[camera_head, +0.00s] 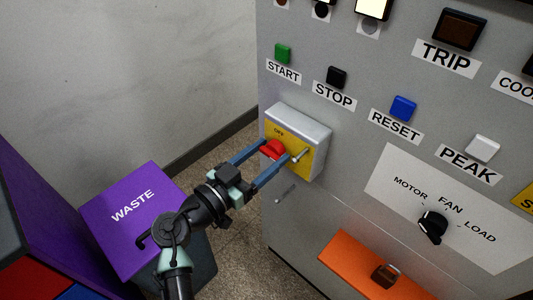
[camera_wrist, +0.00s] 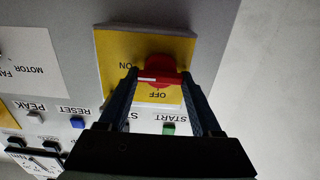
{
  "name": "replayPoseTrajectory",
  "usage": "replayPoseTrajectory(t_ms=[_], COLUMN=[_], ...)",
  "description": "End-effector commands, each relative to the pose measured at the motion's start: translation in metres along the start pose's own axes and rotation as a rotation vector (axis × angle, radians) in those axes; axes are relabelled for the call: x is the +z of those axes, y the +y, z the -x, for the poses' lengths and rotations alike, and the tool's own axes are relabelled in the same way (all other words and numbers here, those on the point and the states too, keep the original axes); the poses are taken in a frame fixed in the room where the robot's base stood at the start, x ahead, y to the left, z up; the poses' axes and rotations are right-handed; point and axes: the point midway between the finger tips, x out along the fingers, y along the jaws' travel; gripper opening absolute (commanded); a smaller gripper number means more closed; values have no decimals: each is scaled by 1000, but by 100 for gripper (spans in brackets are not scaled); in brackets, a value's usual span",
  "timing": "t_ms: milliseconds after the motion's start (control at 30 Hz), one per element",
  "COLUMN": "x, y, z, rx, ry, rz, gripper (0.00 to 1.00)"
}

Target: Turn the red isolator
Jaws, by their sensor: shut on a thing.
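The red isolator (camera_head: 273,149) is a knob on a yellow plate (camera_head: 310,155) on a grey box at the cabinet's left edge. It also shows in the wrist view (camera_wrist: 160,68), where the picture is upside down. A white line on the knob points left there, close to the ON label (camera_wrist: 125,66); the OFF label (camera_wrist: 159,95) is below the knob. My gripper (camera_head: 277,152) has its blue fingers on either side of the knob and is shut on it. In the wrist view the fingers partly hide the knob's sides.
A small metal lever (camera_head: 299,155) sticks out beside the knob. START (camera_head: 283,53), STOP (camera_head: 337,77) and RESET (camera_head: 403,107) buttons are on the panel. An orange strip (camera_head: 350,267) with a padlock is lower right. A purple WASTE bin (camera_head: 130,235) stands at left.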

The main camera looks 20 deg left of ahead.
Motion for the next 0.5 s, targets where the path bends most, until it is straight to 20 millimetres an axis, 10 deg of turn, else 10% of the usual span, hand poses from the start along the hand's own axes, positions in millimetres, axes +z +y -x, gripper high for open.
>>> replayPoseTrajectory(t_ms=[500], x=[1], y=[0], z=[0], rx=[1], ry=[0], rz=[275], gripper=[10])
